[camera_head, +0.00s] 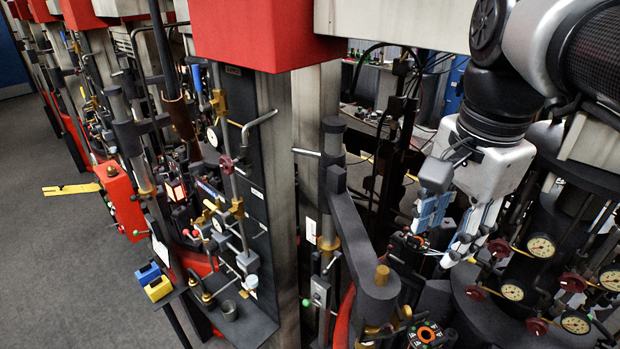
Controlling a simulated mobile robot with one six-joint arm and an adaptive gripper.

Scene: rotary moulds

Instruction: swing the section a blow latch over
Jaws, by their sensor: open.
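My gripper (440,244) is at the right, pointing down, with its blue and silver fingers apart. It is among the dark mould parts, left of several round gauges. No thing shows between the fingers clearly at this size. I cannot tell for sure which part is the section A blow latch. Small dark and orange parts (408,241) lie close by the fingertips; I cannot tell whether they touch. A small silver lever (331,262) sits on a grey valve box (320,292) to the left of my gripper.
A dark curved arm with a brass pin (382,275) stands left of my gripper. Gauges (541,246) with red knobs crowd its right. A steel column (290,200) and red housing (258,32) stand at centre. Open grey floor (70,250) is at the far left.

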